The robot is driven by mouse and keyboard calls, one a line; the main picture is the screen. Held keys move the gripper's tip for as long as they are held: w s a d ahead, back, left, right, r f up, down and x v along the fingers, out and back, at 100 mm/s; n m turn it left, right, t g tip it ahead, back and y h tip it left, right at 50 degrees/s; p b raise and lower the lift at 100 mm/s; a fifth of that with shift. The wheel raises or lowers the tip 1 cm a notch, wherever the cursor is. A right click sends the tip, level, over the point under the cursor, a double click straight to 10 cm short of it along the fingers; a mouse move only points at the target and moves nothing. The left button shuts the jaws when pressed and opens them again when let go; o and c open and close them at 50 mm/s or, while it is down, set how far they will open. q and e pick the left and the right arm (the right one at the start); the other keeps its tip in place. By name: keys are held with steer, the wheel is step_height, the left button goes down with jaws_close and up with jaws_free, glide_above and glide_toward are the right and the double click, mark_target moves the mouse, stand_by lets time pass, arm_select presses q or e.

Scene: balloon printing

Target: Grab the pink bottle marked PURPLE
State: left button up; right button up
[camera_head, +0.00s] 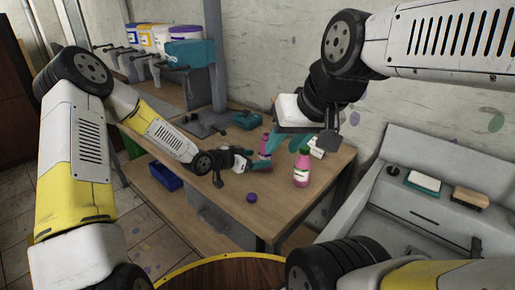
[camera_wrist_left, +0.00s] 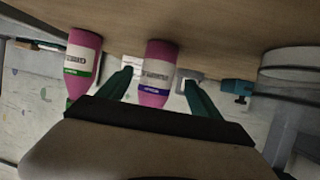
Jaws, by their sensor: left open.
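Two pink bottles stand on the wooden table. The label words are too small to read surely. My right gripper's fingers look apart and hold nothing visible.
A small purple ball (camera_head: 251,197) lies near the table's front edge. A blue bin (camera_head: 165,177) is at the table's left side. Teal and grey parts (camera_head: 247,120) lie further back. A grey sink (camera_head: 420,190) is at the right, with sponge-like blocks on it.

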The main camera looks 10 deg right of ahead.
mark_target(271, 157)
arm_select(q)
steer(key=x, duration=0.8)
steer(key=shift+s+d, duration=0.15)
steer(key=shift+s, duration=0.05)
jaws_close()
steer(key=shift+r, duration=0.1)
